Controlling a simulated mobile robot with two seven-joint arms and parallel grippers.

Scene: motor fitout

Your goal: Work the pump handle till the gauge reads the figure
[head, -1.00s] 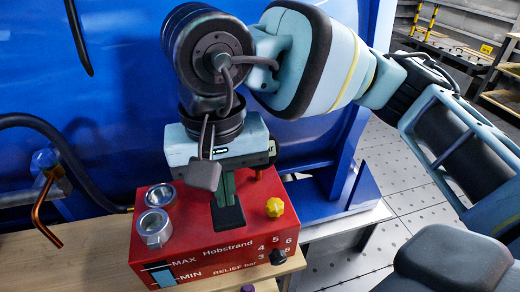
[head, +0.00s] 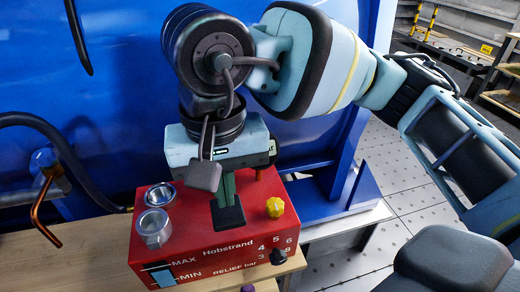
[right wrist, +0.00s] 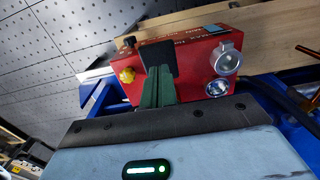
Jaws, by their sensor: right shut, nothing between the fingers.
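The red pump box (head: 205,255), marked Hobstrand, stands on a wooden bench top. Its front has a MAX/MIN level window (head: 163,276) and a black relief dial (head: 278,257) with bar figures around it. My right gripper (head: 229,214) is shut and empty, pointing down over the box's top. In the right wrist view its green fingers (right wrist: 158,88) reach over the red box (right wrist: 190,70), a dark pad at their tips. Part of what looks like a gauge (head: 273,150) shows behind the gripper; its reading is hidden. I cannot make out a pump handle. My left gripper is out of view.
Two metal cylinders (head: 153,227) stand on the box's left, and a yellow knob (head: 275,207) at its right. A copper pipe (head: 40,208) and a black hose (head: 75,160) are at the left. A blue panel (head: 90,110) rises behind. Tiled floor lies right.

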